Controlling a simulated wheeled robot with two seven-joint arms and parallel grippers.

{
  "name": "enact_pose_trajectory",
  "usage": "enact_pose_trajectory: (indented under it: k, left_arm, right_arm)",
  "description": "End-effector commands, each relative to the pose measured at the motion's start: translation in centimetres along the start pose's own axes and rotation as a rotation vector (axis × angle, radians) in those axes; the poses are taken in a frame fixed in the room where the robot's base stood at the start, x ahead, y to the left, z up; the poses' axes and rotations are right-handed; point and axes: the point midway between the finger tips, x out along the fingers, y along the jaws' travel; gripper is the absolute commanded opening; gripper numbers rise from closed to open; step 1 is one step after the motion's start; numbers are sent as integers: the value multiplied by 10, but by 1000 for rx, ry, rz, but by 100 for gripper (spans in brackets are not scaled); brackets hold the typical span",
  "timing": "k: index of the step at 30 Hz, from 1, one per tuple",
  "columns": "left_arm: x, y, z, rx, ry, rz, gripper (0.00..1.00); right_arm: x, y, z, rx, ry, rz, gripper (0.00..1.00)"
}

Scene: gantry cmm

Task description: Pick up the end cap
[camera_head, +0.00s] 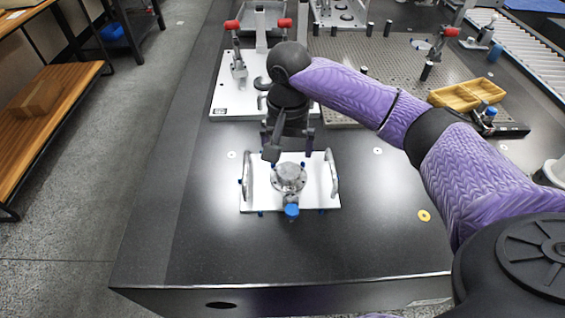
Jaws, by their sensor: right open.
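The end cap appears to be the round grey metal part (289,176) on a white plate (322,194) with a curved handle at each side. A blue knob (292,210) sits at its front. My right gripper (290,152) hangs over the back of the plate, pointing down, with its fingers apart and nothing visible between them. Its fingertips look just behind and above the metal part; the exact gap cannot be told. My left gripper is not in view.
Behind is a white fixture plate (228,100) with red-handled clamps. A perforated metal plate (385,62) and a yellow divided tray (466,95) lie at the back right. A yellow ring (424,215) lies on the dark table (200,235), whose front is mostly clear.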

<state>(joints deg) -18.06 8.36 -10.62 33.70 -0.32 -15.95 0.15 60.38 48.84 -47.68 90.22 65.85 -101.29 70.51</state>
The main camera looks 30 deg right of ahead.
Motion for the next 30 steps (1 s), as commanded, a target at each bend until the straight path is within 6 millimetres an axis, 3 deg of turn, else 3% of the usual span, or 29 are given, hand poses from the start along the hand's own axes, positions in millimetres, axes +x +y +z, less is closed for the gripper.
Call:
enact_pose_trajectory:
  k: [1,9,16,30]
  left_arm:
    - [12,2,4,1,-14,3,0]
    - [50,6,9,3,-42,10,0]
    - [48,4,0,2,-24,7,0]
    - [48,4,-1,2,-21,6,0]
  right_arm:
    - [17,0,0,0,-4,5,100]
    - [67,5,-1,-2,-4,4,100]
    - [64,5,-1,-2,2,-1,100]
    - [64,5,-1,-2,1,0,0]
